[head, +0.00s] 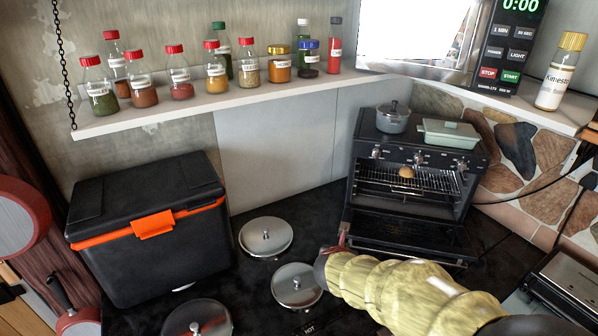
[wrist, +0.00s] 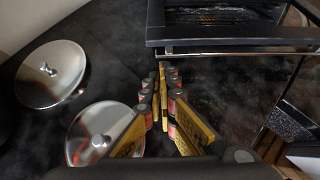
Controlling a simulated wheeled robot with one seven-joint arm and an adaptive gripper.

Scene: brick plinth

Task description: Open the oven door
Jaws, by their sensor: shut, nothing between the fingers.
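The small black oven (head: 420,150) stands on the dark counter, its front uncovered so the wire rack and a round brown item inside show. Its oven door (head: 412,230) is folded down in front; I cannot tell whether it is fully flat. In the wrist view the door's front edge (wrist: 235,35) and its silver handle bar (wrist: 240,50) are at the top right. My gripper (wrist: 163,72) is shut and empty, its tips just left of the handle's left end. In the head view my gripper (head: 343,238) is by the door's left side, partly hidden by my arm.
Several steel lids (head: 266,236) lie on the counter left of my gripper. A black cooler (head: 150,230) with an orange latch stands farther left. A pot (head: 393,117) and a pale green dish (head: 450,133) sit on the oven. A toaster (head: 565,285) is at the lower right.

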